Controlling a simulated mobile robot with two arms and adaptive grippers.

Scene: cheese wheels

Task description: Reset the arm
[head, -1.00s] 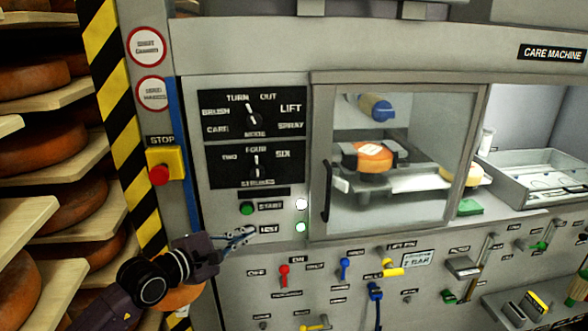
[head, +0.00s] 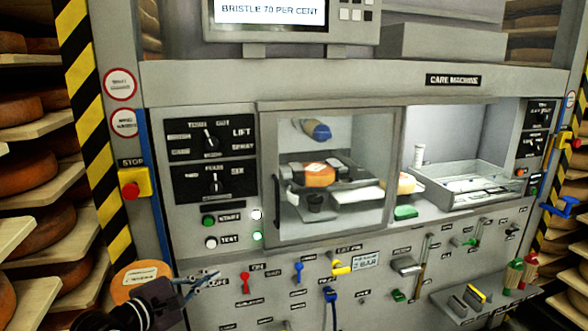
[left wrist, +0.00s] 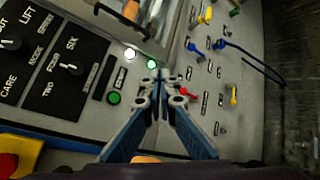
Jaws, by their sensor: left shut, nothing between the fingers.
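My left gripper (head: 208,277) is shut and empty in front of the care machine's (head: 330,80) lower left panel. Its closed fingers (left wrist: 160,88) also fill the middle of the left wrist view. The tips are below the white test button (head: 211,242) and the green start button (head: 208,221), apart from both in the head view. Two lamps beside the buttons are lit, one white (head: 257,215) and one green (head: 257,237). My right gripper is not in view.
A cheese wheel (head: 318,175) sits behind the machine's glass door. Another cheese (head: 139,279) is just left of my left gripper. A red stop button (head: 131,190) on a yellow box is at the left. Levers, including a red one (head: 245,280), stick out close to the gripper.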

